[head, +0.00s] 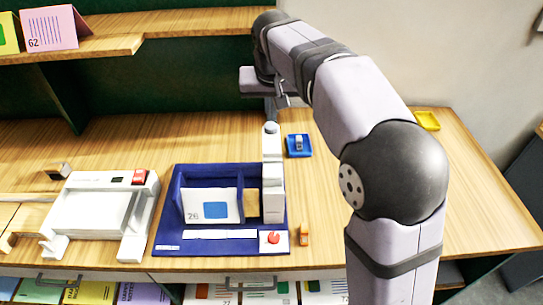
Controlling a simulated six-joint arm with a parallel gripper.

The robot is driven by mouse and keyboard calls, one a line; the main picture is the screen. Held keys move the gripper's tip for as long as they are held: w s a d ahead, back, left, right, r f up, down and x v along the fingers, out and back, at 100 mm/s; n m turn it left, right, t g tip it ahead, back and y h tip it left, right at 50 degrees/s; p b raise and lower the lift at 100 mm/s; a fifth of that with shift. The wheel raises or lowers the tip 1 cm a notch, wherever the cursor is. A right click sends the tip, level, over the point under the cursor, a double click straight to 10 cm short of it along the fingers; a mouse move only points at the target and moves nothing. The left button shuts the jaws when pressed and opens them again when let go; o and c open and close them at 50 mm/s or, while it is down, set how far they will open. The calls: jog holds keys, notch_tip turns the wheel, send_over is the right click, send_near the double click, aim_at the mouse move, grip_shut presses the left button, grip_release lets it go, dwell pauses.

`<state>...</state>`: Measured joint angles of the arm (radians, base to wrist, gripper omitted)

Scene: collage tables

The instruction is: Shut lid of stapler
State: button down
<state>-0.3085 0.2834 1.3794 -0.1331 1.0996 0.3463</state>
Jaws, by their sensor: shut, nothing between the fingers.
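A white, narrow device that looks like the stapler (272,205) stands at the right side of a blue tray (167,215) on the wooden table. Its upper part (271,145), probably the lid, extends up the picture to a rounded grey end; I cannot tell its exact angle. My gripper (271,118) is shut and empty, pointing down close to that rounded end. I cannot tell whether they touch. A white pad with a red button (273,238) sits at the tray's front right corner.
A card marked 26 (211,206) stands in the blue tray. A white machine (95,208) stands to the left. A small blue dish (299,146) and an orange item (304,236) lie to the right. A shelf (180,22) runs behind.

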notch_tip(320, 180, up, 3)
jog(key=shift+p, duration=1.2)
jog(key=shift+f, duration=0.1)
jog(key=s+d+f+g, duration=0.1)
jog(key=s+d+f, duration=0.3)
jog(key=s+f, duration=0.3)
jog(key=s+d+f+g, duration=0.2)
jog(key=s+d+f, duration=0.2)
jog(key=s+f, duration=0.3)
jog(key=s+d+f+g, duration=0.1)
jog(key=s+d+f, duration=0.3)
jog(key=s, duration=1)
notch_tip(320, 180, down, 3)
jog(key=shift+d+r+g, duration=0.1)
jog(key=shift+d+g, duration=0.2)
jog(key=shift+d, duration=0.1)
